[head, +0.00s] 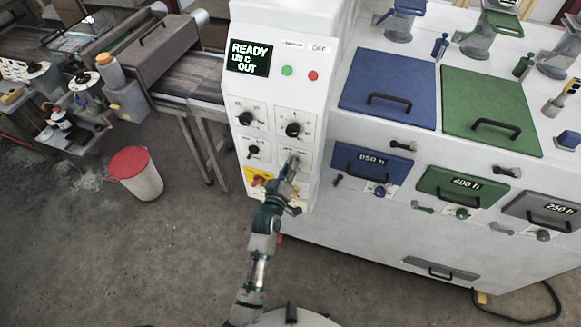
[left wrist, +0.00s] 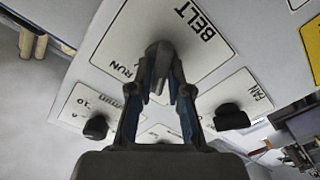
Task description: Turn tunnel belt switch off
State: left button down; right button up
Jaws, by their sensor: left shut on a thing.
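The white control panel (head: 270,100) stands left of the white machine with the blue and green lids. My left gripper (head: 288,174) reaches up to the lower right switch plate of the panel and mostly covers its knob. In the left wrist view the plate (left wrist: 190,25) reads BELT and RUN, seen upside down. My left gripper (left wrist: 157,95) is shut on the dark belt switch (left wrist: 158,60), with a finger on either side of its lever. The exact angle of the lever is hard to tell behind the fingers. My right gripper is out of view.
The display (head: 249,58) reads READY, with more text below. Green (head: 287,71) and red (head: 313,76) buttons sit beside it. Other knobs (head: 246,118) surround the belt switch, including a FAN knob (left wrist: 231,117). A red-lidded bin (head: 135,175) stands on open floor at left.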

pick_arm(q)
jog(key=shift+r, duration=0.1)
dwell(0.5)
jog(key=c, duration=1.2)
grip_release()
jog(key=shift+w, duration=0.1)
jog(key=v, duration=1.2)
